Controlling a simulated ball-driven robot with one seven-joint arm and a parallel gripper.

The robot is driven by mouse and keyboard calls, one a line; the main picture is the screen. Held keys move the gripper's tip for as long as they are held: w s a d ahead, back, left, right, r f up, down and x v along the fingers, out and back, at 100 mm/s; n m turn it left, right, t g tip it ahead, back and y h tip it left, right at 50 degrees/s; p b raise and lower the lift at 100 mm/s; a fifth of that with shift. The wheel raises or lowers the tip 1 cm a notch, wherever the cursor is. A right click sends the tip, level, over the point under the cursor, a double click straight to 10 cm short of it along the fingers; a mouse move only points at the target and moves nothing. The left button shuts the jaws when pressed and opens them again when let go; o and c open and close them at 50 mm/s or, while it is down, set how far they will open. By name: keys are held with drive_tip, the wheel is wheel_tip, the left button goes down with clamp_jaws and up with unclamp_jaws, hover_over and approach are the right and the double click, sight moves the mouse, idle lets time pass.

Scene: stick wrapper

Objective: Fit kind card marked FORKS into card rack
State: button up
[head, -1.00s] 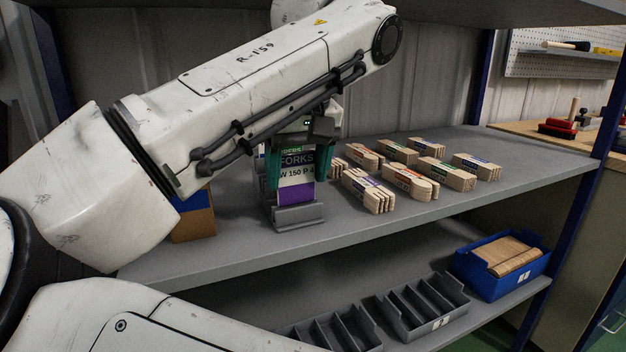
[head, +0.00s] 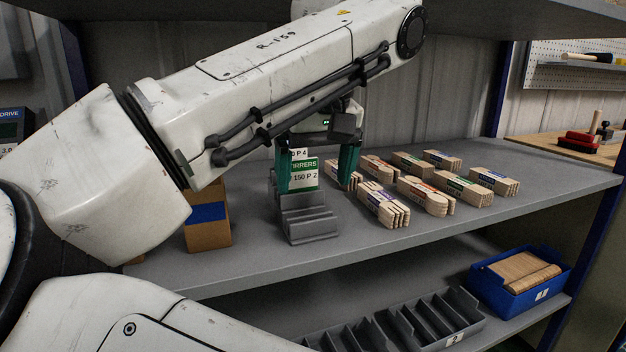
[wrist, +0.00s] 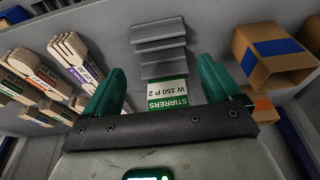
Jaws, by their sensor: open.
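My gripper (head: 314,184) is open, its two green fingers apart on either side of the grey stepped card rack (head: 308,226); it also shows in the wrist view (wrist: 162,70). A white card with a green band marked STIRRERS (head: 304,175) stands at the rack's back, between the fingers; the wrist view shows it too (wrist: 168,94). The rack's front steps are bare.
Bundles of wooden cutlery (head: 383,204) lie close by on the right of the shelf. A cardboard box with a blue band (head: 207,222) stands to the left. A blue bin (head: 520,283) and grey divided trays (head: 400,330) are on the lower shelf.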

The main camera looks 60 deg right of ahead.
drive_tip(key=s+a+p, duration=0.1)
drive_tip(key=s+a, duration=0.5)
drive_tip(key=s, duration=0.3)
drive_tip(key=shift+s+a, duration=0.3)
drive_tip(key=shift+s, duration=0.1)
drive_tip(key=shift+o, duration=0.4)
drive_tip(key=shift+f, duration=0.1)
